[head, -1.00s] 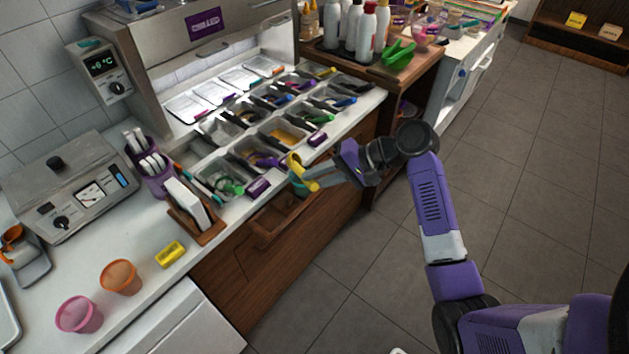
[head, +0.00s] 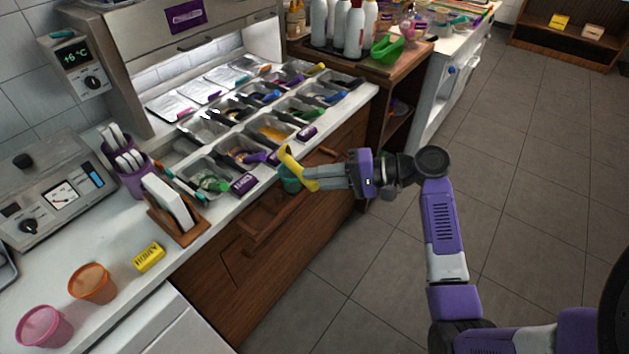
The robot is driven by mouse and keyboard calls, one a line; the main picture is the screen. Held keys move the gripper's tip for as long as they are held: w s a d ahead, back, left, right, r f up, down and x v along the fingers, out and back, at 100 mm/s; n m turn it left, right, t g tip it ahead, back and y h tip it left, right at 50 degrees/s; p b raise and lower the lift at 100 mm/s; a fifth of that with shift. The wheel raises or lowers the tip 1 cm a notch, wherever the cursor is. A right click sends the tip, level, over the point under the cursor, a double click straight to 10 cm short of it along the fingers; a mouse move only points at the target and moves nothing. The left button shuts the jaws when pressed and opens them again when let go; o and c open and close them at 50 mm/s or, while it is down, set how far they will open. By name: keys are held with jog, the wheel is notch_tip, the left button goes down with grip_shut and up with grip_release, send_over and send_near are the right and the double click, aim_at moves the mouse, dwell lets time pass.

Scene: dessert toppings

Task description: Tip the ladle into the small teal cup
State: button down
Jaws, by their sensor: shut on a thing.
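My gripper (head: 320,178) is at the front of the counter, shut on a yellow ladle (head: 296,167). The ladle's curved yellow shape sticks out to the left of the fingers. The small teal cup (head: 289,181) shows just behind and below the ladle, in front of the counter edge and partly covered by it. What the cup rests on is unclear. The ladle's contents and the inside of the cup are too small to make out. I cannot tell whether ladle and cup touch.
A counter with several topping bins (head: 240,150) lies behind the ladle. A wooden drawer front (head: 245,245) is below. An orange cup (head: 91,284), a pink cup (head: 44,328) and a yellow box (head: 149,257) stand at left. The floor at right is clear.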

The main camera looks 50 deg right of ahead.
jog(key=f+t+b, duration=0.1)
jog(key=b, duration=0.2)
jog(key=f+t+y+b, duration=0.1)
jog(key=b, duration=0.2)
jog(key=s+f+t+y+b, duration=0.1)
jog(key=b, duration=0.1)
jog(key=shift+d+f+t+b, duration=0.25)
jog(key=shift+f+t+b, duration=0.05)
jog(key=shift+f+b, duration=0.1)
jog(key=shift+y+b, duration=0.3)
jog(key=shift+b, duration=0.1)
jog(key=shift+r, duration=0.15)
dwell(1.7)
